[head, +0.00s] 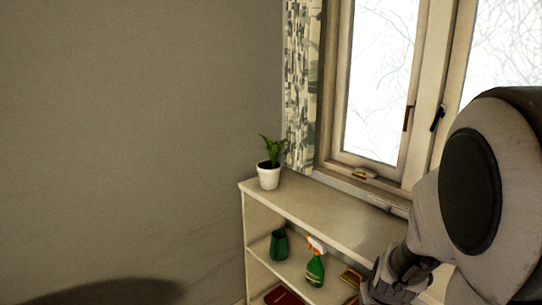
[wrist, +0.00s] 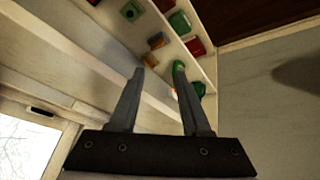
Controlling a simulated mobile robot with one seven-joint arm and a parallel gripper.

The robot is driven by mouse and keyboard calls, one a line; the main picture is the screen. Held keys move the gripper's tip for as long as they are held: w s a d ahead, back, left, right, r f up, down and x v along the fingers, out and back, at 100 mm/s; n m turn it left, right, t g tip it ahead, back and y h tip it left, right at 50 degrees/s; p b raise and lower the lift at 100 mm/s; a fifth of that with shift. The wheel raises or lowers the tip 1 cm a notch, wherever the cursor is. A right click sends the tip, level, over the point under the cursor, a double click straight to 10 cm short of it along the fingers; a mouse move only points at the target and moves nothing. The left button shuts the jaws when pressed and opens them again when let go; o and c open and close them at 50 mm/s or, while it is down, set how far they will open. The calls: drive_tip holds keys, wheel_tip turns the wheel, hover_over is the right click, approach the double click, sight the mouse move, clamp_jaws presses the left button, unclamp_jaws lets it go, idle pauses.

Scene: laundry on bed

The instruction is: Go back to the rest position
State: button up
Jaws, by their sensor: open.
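My gripper (wrist: 158,74) is open in the wrist view. Its two dark fingers stand apart with nothing between them. Beyond the fingertips is a white shelf unit with small objects on it. In the head view my arm fills the right side and reaches down in front of the shelf unit (head: 318,207). The fingers cannot be made out clearly there.
A potted plant (head: 269,174) stands on the shelf's top. A window (head: 378,80) is behind. The left side shows bare wall (head: 130,130).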

drive_tip(key=s+a+r+y+b, duration=0.1)
drive_tip(key=s+a+r+b, duration=0.1)
drive_tip(key=s+a+r, duration=0.3)
drive_tip(key=s+a+r+b, duration=0.1)
drive_tip(key=s+r, duration=0.2)
drive_tip(key=s, duration=0.4)
drive_tip(key=s+a+r+y+b, duration=0.1)
drive_tip(key=s+a+r+b, duration=0.15)
drive_tip(key=s, duration=0.35)
wheel_tip(320, 180, up, 15)
drive_tip(key=p, duration=1.5)
drive_tip(key=shift+a+r, duration=0.15)
drive_tip(key=shift+a, duration=0.05)
drive_tip(key=shift+w, duration=0.1)
